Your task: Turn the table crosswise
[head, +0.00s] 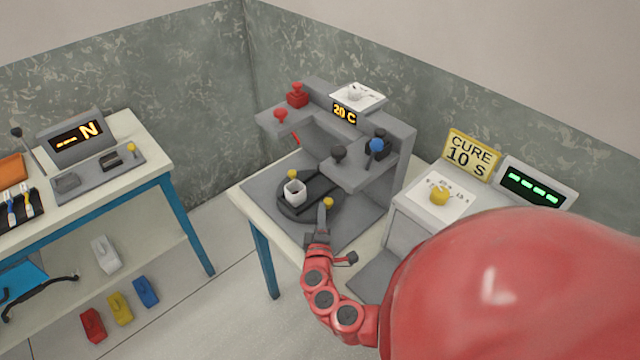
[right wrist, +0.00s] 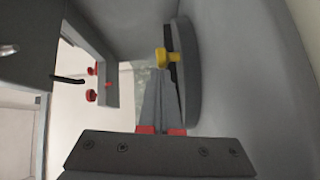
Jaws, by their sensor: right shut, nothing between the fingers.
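The table is a dark round turntable (head: 296,208) low in the grey machine on the bench. It also shows edge-on in the right wrist view (right wrist: 190,95). One yellow knob (head: 292,174) stands on its far side and another yellow knob (head: 328,202) on its near right side. A white square cup (head: 295,192) stands on it between them. My right gripper (head: 323,210) is shut and empty, its tips beside the near yellow knob. In the right wrist view the fingers (right wrist: 161,95) point at that knob (right wrist: 163,60); I cannot tell if they touch it. My left gripper is not in view.
The machine's grey shelf (head: 355,172) with dark and blue knobs overhangs the turntable's right side. A red knob (head: 281,115) is on the upper left ledge. A cure box with a yellow dial (head: 439,193) stands right. A second bench (head: 160,160) is left, with floor between.

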